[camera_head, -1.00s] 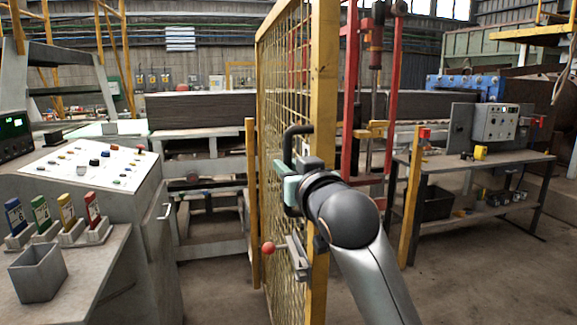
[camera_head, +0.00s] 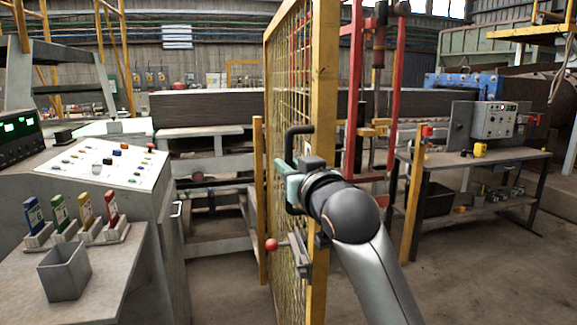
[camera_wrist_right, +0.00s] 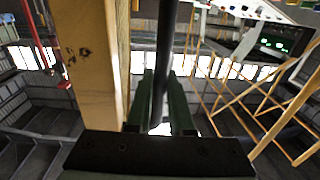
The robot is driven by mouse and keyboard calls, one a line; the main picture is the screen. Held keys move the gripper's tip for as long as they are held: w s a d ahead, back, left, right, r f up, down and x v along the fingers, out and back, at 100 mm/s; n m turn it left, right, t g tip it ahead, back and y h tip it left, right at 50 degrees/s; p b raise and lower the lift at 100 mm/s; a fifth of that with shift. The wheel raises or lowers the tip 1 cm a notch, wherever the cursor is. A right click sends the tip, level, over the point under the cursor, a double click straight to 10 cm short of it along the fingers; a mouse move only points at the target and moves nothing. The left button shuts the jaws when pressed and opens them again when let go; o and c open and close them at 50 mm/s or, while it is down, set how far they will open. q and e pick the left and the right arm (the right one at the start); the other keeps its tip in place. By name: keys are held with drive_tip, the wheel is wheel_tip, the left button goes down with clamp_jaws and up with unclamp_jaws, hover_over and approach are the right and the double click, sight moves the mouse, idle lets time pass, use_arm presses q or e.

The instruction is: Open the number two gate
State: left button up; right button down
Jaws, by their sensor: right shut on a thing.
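The gate (camera_head: 290,70) is a yellow frame with wire mesh, standing swung partly toward me in the middle of the head view. A dark bar handle (camera_head: 290,138) is fixed to its edge post. My right gripper (camera_head: 291,182) is at this handle, shut on its dark bar (camera_wrist_right: 163,70), which passes between the fingers in the right wrist view. A latch with a red ball knob (camera_head: 271,244) sits lower on the gate. My left gripper is not in view. No number is readable on the gate.
A control console (camera_head: 95,165) stands at left, with coloured tags (camera_head: 60,212) and a grey box (camera_head: 65,272) in front. A yellow post (camera_head: 414,200) and a metal workbench (camera_head: 480,160) are at right. Bare floor lies between gate and bench.

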idle(0.3)
drive_tip(key=c, duration=0.8)
unclamp_jaws()
use_arm(q)
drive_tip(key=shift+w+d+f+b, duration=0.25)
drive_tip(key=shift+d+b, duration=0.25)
drive_tip(key=shift+b, duration=0.25)
use_arm(e)
drive_tip(key=v, duration=1.2)
drive_tip(key=shift+s, duration=0.25)
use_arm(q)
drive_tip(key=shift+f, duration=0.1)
use_arm(e)
drive_tip(key=shift+d, duration=0.1)
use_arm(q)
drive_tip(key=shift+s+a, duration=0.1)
use_arm(e)
drive_tip(key=shift+f, duration=0.1)
